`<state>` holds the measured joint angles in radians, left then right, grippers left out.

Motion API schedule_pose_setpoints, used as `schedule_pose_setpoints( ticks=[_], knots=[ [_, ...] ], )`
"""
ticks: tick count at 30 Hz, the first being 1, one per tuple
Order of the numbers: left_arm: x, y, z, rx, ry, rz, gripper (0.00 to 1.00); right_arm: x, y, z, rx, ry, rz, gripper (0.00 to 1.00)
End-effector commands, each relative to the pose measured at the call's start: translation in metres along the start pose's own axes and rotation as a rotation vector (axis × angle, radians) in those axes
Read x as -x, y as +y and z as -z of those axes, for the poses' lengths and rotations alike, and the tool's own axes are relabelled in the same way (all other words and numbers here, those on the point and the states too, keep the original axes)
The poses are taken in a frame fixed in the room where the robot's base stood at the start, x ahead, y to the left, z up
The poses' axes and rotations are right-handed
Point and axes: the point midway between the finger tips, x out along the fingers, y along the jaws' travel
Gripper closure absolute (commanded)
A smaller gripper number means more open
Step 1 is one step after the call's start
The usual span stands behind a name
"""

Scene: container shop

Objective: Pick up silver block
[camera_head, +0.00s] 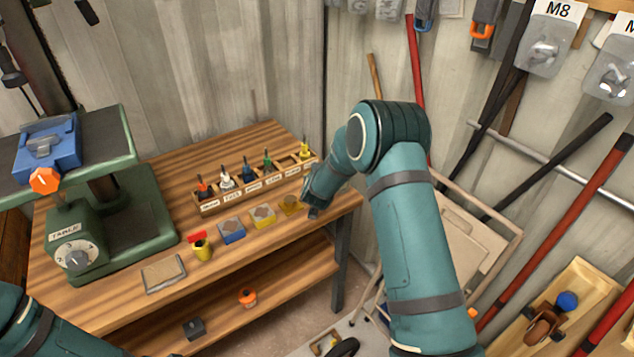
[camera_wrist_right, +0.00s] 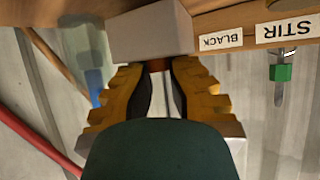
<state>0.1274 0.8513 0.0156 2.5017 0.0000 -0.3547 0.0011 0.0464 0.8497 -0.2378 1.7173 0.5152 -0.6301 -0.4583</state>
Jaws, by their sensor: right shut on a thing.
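My right gripper (camera_wrist_right: 160,85) shows in the right wrist view with its yellow fingers closed at the silver block (camera_wrist_right: 150,30). The block is a plain grey box at the fingertips, and its far side is hidden. In the head view my right gripper (camera_head: 312,206) is at the right end of the workbench, low in front of the tool rack (camera_head: 258,189). The block cannot be made out there. My left arm enters at the lower left, but its gripper is out of the frame.
The wooden workbench (camera_head: 110,215) holds a green machine (camera_head: 115,235), a yellow-and-red item (camera_head: 202,248), a blue block (camera_head: 231,231), a yellow block (camera_head: 263,216) and a grey-topped plate (camera_head: 164,274). The rack holds several coloured-handled tools close to my right gripper.

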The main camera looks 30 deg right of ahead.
Motion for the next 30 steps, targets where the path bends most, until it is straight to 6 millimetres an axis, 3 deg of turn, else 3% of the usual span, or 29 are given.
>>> schedule_pose_setpoints(
  ticks=[1,6,15,21,30],
  knots=[
    [0.005,0.002,0.000,0.000,-0.002,0.000,0.53,0.007,-0.001,0.017,-0.002,0.008,0.001,1.00],
    [0.017,0.006,-0.001,0.001,-0.007,0.000,0.53,0.030,-0.002,0.059,-0.003,0.015,0.003,1.00],
    [0.035,0.013,-0.003,0.002,-0.016,-0.001,0.53,0.062,-0.001,0.115,-0.002,0.014,0.003,1.00],
    [0.040,0.015,-0.003,0.003,-0.016,-0.001,0.53,0.070,-0.001,0.131,-0.002,0.014,0.002,1.00],
    [0.040,0.015,-0.002,0.003,-0.016,-0.001,0.53,0.072,0.000,0.134,-0.003,0.014,0.001,1.00]
  ],
)
